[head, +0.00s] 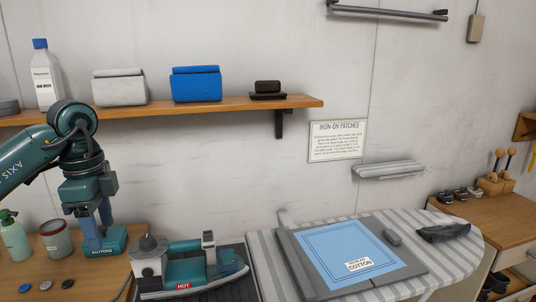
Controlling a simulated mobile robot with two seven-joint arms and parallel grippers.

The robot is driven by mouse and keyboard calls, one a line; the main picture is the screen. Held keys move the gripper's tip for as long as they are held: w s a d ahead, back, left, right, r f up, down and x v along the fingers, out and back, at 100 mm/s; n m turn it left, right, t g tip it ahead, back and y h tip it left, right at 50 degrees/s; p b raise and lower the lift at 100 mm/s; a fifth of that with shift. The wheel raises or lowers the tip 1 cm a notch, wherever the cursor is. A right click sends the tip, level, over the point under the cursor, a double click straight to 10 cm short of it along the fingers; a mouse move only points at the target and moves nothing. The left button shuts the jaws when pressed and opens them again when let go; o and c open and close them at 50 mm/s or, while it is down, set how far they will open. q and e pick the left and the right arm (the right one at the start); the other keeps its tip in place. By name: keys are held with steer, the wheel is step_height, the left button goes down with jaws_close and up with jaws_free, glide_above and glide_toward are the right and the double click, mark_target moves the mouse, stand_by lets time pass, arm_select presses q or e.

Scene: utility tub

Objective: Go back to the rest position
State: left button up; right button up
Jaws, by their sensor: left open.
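My left arm comes in from the left, and its gripper (92,236) points down over the left part of the wooden table. The fingers are open, at a teal box marked "BUTTONS" (116,241). I cannot tell whether they touch it; the box hides part of the fingertips or the fingers hide part of it. Nothing shows held in the gripper. My right gripper is not in view.
A wooden shelf (230,106) hangs above. A striped ironing board (455,250) with a blue cloth (345,250) is at right.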

arm_select(q)
steer(key=s+d+f+m+g+h, duration=0.2)
steer(key=d+f+m+h, duration=0.5)
steer(key=d, duration=0.6)
steer(key=s+d+f+t+h, duration=0.1)
steer(key=s+d+h, duration=0.2)
steer(key=d+h, duration=0.4)
steer(key=s+d+f+t+h, duration=0.1)
steer(key=s+d+h, duration=0.2)
steer(key=d+h, duration=0.45)
steer(key=w+a+f+n+t+y, duration=0.1)
steer(key=a+f+n+t+y, duration=0.2)
steer(key=f+n+t+y, duration=0.5)
steer(key=a+f+n+t+y, duration=0.4)
steer(key=f+n+t+y, duration=0.15)
steer(key=n+t, duration=0.35)
steer(key=s+a+f+n+g+y, duration=0.1)
steer(key=s+a+f+g+y, duration=0.1)
steer(key=s+f, duration=0.5)
steer(key=s+a+f+n+g+y, duration=0.1)
steer(key=s+a+f+g+y, duration=0.2)
steer(key=s+f+g, duration=0.2)
step_height(320, 180, down, 4)
steer(key=shift+s+a+f+n, duration=0.1)
steer(key=shift+s+a+n, duration=0.2)
steer(key=shift+s, duration=0.65)
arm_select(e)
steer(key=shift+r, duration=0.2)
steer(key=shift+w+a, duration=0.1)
